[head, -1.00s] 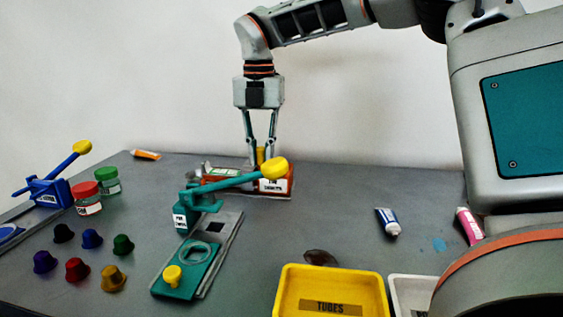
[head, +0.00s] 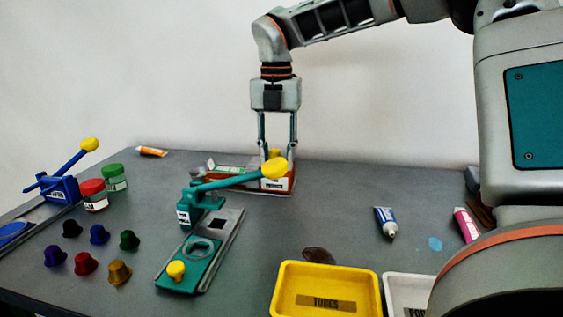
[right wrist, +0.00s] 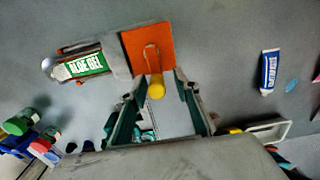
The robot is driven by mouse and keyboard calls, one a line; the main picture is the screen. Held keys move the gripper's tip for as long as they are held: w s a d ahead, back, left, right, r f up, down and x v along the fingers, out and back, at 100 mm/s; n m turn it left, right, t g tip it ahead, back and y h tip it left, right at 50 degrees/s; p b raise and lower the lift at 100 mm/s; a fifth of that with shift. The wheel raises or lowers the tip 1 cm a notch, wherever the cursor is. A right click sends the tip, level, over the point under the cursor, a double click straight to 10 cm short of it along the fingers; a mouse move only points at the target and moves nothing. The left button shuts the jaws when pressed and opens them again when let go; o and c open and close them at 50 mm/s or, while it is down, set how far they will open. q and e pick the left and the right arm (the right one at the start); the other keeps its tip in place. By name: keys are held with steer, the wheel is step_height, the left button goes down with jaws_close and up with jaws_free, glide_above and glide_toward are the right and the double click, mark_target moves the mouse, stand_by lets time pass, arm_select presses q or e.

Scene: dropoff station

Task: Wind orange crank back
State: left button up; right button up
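The orange crank device (head: 245,182) stands at the back of the table, partly hidden behind the teal lever press. Its yellow crank knob (head: 274,153) is upright between my right gripper's fingers. In the right wrist view the orange block (right wrist: 148,48) carries a bent metal crank ending in the yellow knob (right wrist: 156,88). My right gripper (head: 278,153) points down and is open around the knob, with a gap on each side in the right wrist view (right wrist: 157,78). My left gripper is out of view.
A teal press (head: 190,262) with a yellow-knobbed lever (head: 240,180) stands just in front. A blue lever press (head: 57,188), jars (head: 94,196) and several coloured capsules (head: 85,263) are left. A yellow tray (head: 283,300) and tubes (head: 386,222) are right.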

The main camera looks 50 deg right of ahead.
steer(key=shift+r, duration=0.4)
steer(key=shift+r+p, duration=0.55)
steer(key=shift+r, duration=2.1)
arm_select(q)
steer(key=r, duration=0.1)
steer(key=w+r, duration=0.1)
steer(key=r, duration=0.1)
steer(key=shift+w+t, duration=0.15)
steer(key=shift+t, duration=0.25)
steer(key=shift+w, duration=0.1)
